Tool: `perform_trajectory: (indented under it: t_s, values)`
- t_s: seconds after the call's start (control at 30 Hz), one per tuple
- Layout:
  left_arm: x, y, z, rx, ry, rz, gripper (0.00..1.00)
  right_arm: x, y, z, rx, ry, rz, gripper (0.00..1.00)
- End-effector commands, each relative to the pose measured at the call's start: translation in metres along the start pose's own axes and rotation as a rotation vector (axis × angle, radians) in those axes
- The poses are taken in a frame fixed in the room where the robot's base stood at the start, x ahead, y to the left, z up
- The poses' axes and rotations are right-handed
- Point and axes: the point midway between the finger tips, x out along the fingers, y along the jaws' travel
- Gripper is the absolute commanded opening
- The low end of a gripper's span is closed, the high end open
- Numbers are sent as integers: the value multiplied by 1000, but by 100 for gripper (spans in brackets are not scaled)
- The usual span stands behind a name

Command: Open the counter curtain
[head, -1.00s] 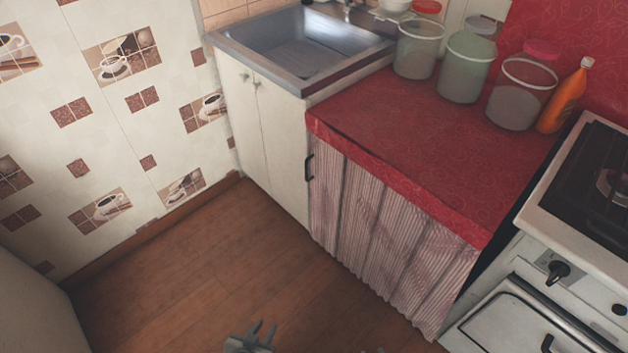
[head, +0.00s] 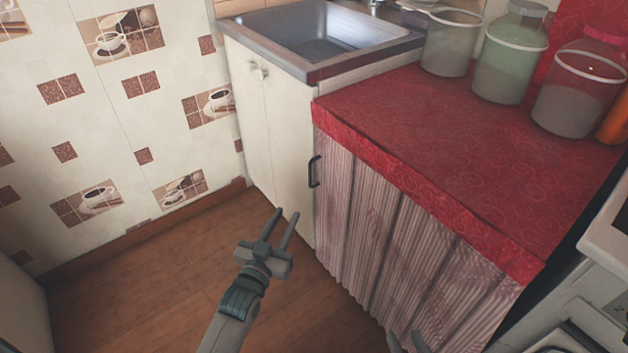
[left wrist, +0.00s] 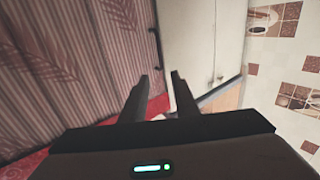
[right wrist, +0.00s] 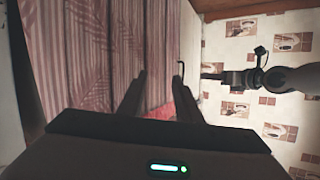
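The counter curtain (head: 400,250) is pinkish, striped and pleated, and hangs closed under the red oilcloth counter (head: 440,150). A dark handle (head: 314,171) is at its left edge; it also shows in the left wrist view (left wrist: 156,42) and the right wrist view (right wrist: 181,68). My left gripper (head: 284,213) is open and empty, in front of the white cabinet, left of and lower than the handle.
A white sink cabinet (head: 280,140) with a metal sink (head: 320,35) stands left of the curtain. Several jars (head: 515,60) stand on the counter. A stove (head: 605,240) is at the right. Wooden floor (head: 150,300) is free at the left.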

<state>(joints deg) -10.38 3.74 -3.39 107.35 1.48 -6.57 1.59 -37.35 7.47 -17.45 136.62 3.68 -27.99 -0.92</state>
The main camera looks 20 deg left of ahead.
Motion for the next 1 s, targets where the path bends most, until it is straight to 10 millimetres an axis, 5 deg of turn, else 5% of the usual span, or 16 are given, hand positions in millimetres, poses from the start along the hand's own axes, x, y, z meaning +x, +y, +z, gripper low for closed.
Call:
perform_trajectory:
  t_s: [0.47, 1.0]
  values:
    - [8, 0, 1, 0, -3, 0, 28, 1, -1, -2, -2, 15, -1, 31]
    - [87, 0, 1, 0, -1, 0, 28, -2, -14, -41, -20, 243, -24, 31]
